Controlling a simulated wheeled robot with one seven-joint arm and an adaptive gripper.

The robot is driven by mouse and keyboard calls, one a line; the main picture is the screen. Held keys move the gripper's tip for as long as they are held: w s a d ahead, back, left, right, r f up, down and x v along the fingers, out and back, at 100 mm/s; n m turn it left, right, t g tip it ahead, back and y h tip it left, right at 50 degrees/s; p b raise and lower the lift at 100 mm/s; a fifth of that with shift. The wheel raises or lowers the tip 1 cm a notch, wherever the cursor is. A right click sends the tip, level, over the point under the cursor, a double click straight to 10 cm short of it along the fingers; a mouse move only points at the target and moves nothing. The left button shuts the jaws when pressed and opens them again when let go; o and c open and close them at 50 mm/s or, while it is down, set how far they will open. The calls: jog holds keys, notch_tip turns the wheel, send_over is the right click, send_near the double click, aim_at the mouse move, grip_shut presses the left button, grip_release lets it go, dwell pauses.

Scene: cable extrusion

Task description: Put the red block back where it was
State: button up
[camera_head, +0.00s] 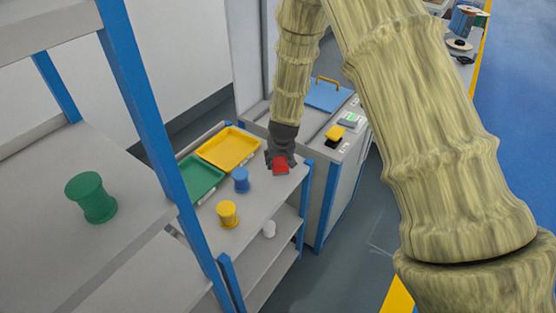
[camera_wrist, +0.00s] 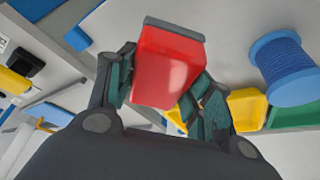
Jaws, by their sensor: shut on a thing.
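The red block (camera_head: 280,166) is held in my gripper (camera_head: 279,158), above the right end of the grey shelf top (camera_head: 258,205). In the wrist view the red block (camera_wrist: 168,66) sits between the two fingers of my gripper (camera_wrist: 165,85), which are shut on it. The block looks tilted in the wrist view. I cannot tell whether its underside touches the shelf.
A blue spool (camera_head: 241,180) and a yellow spool (camera_head: 228,214) stand left of my gripper. Behind are a yellow tray (camera_head: 229,149) and a green tray (camera_head: 199,178). A green spool (camera_head: 91,197) stands on the nearer shelf. A machine (camera_head: 340,165) stands to the right.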

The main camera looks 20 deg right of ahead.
aim_at(278, 162)
jog(key=shift+w+d, duration=0.2)
jog(key=shift+w, duration=0.7)
jog(key=shift+f+p, duration=0.95)
jog(key=shift+f, duration=0.9)
jog(key=o, duration=1)
jog(key=shift+b+v, duration=1.3)
jog(key=shift+v, duration=4.7)
